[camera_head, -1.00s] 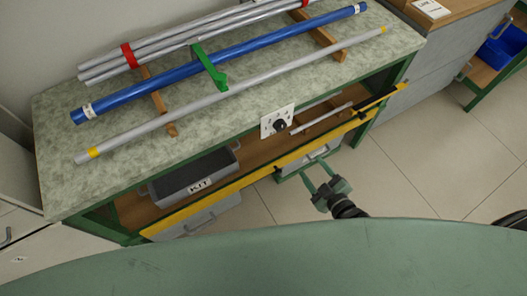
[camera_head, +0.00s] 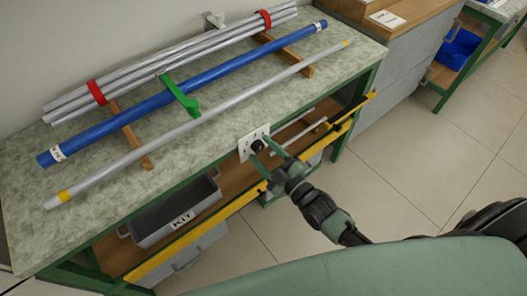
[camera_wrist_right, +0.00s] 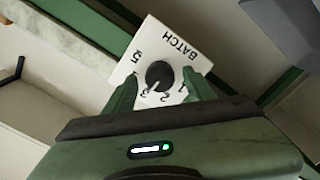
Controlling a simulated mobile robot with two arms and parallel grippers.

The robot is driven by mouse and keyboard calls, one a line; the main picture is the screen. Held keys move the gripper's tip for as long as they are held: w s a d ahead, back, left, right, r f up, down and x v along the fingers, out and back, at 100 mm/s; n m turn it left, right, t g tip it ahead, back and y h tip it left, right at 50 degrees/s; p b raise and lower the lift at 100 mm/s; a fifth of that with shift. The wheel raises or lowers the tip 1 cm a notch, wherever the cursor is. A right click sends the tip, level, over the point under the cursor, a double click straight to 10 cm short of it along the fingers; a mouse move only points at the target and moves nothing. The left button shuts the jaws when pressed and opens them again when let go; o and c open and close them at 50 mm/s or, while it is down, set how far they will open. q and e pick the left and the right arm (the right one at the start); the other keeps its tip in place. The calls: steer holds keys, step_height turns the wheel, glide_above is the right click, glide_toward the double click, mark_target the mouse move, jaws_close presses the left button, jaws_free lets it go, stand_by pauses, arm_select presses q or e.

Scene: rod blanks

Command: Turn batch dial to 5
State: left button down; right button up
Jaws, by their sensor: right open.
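The batch dial is a black round knob (camera_wrist_right: 160,75) on a white plate (camera_wrist_right: 187,38) marked BATCH, with numbers around the knob. A pale mark on the knob's rim seems to face the 3; I cannot be sure. In the head view the plate (camera_head: 247,141) is on the front of the workbench, with the knob (camera_head: 257,146) partly behind my fingers. My right gripper (camera_head: 261,150) is open, its fingers reaching to the plate. In the right wrist view its fingers (camera_wrist_right: 160,84) are on either side of the knob, with gaps showing. My left gripper is out of view.
The workbench top (camera_head: 225,140) bears grey rods (camera_head: 170,65), a blue rod (camera_head: 220,85) and a green clamp (camera_head: 180,97). Below are a KIT tray (camera_head: 170,210) and a yellow-edged shelf (camera_head: 200,238). A loose rod (camera_head: 300,133) lies right of the dial. The floor at right is clear.

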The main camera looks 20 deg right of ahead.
jaws_close()
steer(key=shift+m, duration=0.3)
steer(key=m+p, duration=0.1)
steer(key=m, duration=0.2)
steer(key=shift+m, duration=0.4)
steer(key=m+p, duration=0.1)
steer(key=m, duration=0.8)
steer(key=shift+d+f, duration=0.1)
steer(key=shift+f, duration=0.05)
steer(key=shift+m, duration=2.2)
